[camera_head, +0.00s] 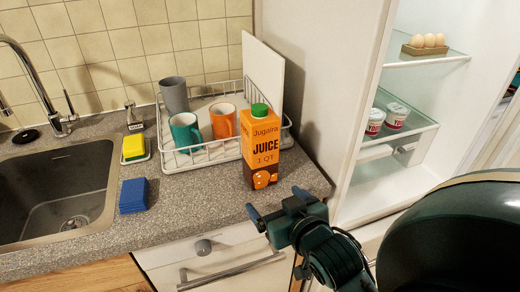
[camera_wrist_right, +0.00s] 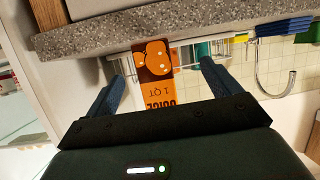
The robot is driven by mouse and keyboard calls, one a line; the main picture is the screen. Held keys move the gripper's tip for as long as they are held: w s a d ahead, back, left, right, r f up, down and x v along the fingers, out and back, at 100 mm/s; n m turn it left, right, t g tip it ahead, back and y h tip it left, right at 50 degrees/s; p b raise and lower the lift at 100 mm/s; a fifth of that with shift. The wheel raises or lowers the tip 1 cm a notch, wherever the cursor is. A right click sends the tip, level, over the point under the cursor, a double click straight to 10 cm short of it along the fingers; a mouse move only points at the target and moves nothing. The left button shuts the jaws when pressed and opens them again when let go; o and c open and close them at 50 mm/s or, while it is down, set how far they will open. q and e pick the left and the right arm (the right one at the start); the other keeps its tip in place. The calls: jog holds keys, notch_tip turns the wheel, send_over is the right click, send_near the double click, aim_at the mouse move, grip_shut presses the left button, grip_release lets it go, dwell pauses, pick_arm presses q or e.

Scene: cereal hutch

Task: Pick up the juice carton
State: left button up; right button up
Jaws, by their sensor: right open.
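The orange juice carton (camera_head: 262,150) with a green cap stands upright on the grey counter, at the front right corner of the dish rack. My right gripper (camera_head: 276,201) is just in front of the counter's edge, short of the carton and not touching it. Its two blue fingers are spread and empty. In the right wrist view, which is upside down, the carton (camera_wrist_right: 157,62) shows between the open fingers (camera_wrist_right: 163,74), beyond them. The carton's cap is hidden there. My left gripper is not in view.
The white dish rack (camera_head: 200,157) holds a grey cup (camera_head: 174,95), a teal mug (camera_head: 184,131), an orange mug (camera_head: 222,121) and a white board (camera_head: 263,70). A sink (camera_head: 55,190) and blue sponge (camera_head: 133,196) are left. An open fridge (camera_head: 400,185) stands right.

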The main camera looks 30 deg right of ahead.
aim_at(265, 148)
jog(key=w+r+t+b, duration=0.1)
jog(key=w+r+b, duration=0.1)
jog(key=w+d+r+t+b, duration=0.1)
jog(key=w+r+b, duration=0.1)
jog(key=w+d+r+t+h+b, duration=0.1)
jog(key=w+r+t, duration=0.1)
jog(key=shift+w+d+r+m+b, duration=0.2)
jog(key=shift+r+m+b, duration=0.1)
jog(key=shift+b, duration=0.1)
jog(key=shift+w+d+r+p, duration=0.1)
jog(key=shift+w+r+p, duration=0.1)
jog(key=shift+w, duration=0.3)
jog(key=shift+w+d+r+p, duration=0.1)
jog(key=shift+w+p, duration=0.05)
jog(key=shift+w, duration=0.35)
jog(key=shift+w+d, duration=0.1)
jog(key=shift+w, duration=0.4)
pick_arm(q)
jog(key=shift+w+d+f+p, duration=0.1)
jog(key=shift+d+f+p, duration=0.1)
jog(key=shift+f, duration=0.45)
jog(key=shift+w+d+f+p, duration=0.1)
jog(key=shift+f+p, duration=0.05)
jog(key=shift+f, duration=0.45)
pick_arm(e)
jog(key=w, duration=0.2)
jog(key=w+d, duration=0.1)
jog(key=w, duration=0.1)
jog(key=shift+w+r, duration=0.1)
jog(key=shift+w, duration=0.3)
